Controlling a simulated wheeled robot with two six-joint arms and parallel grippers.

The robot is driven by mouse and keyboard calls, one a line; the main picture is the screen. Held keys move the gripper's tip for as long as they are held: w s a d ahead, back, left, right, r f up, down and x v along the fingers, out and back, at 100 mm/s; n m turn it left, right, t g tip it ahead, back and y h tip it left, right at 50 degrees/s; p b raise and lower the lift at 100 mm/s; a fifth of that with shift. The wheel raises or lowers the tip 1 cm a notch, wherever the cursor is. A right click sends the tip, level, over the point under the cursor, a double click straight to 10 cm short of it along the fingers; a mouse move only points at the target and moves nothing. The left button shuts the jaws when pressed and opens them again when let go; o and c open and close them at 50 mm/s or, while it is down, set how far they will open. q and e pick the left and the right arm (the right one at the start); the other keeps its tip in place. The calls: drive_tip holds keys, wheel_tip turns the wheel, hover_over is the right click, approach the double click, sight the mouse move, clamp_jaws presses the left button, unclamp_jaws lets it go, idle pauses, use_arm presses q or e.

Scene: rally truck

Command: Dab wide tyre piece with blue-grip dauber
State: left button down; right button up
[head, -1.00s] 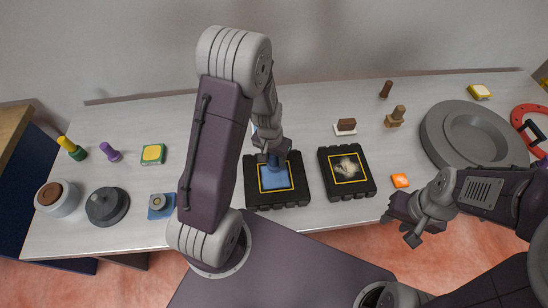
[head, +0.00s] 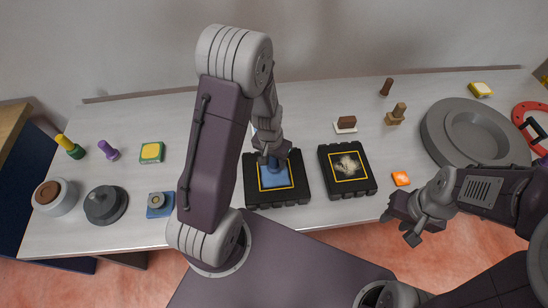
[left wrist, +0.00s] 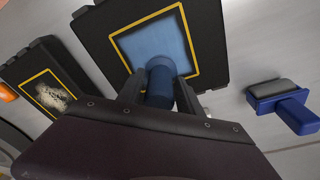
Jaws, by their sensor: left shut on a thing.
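My left gripper (head: 272,152) is shut on the blue-grip dauber (left wrist: 160,84), upright in its jaws. The dauber's lower end is over the blue square inside the yellow border of the larger black tyre piece (head: 298,200), which also shows in the left wrist view (left wrist: 92,30). It looks to be touching the square, but the contact is hard to see. A smaller black tyre piece (head: 326,172) with a pale, speckled patch lies to its right. My right gripper (head: 399,230) looks open and empty at the table's front edge.
A blue-handled tool with a grey pad (left wrist: 283,104) lies near the larger piece. A grey round lidded thing (head: 105,206) and a brown-topped pot (head: 55,197) are on the left.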

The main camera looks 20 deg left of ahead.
use_arm(q)
drive_tip(key=shift+w, duration=0.15)
drive_tip(key=shift+w+a, duration=0.5)
drive_tip(key=shift+w, duration=0.15)
drive_tip(key=shift+s+d+f, duration=0.1)
drive_tip(key=shift+s+d+f, duration=0.1)
drive_tip(key=shift+s+d, duration=0.35)
drive_tip(key=shift+s, duration=0.35)
drive_tip(key=shift+w+a, duration=0.2)
drive_tip(key=shift+w, duration=0.2)
drive_tip(key=shift+w+a, duration=0.35)
drive_tip(key=shift+w, duration=0.05)
drive_tip(key=shift+s+d, duration=0.1)
drive_tip(key=shift+d, duration=0.05)
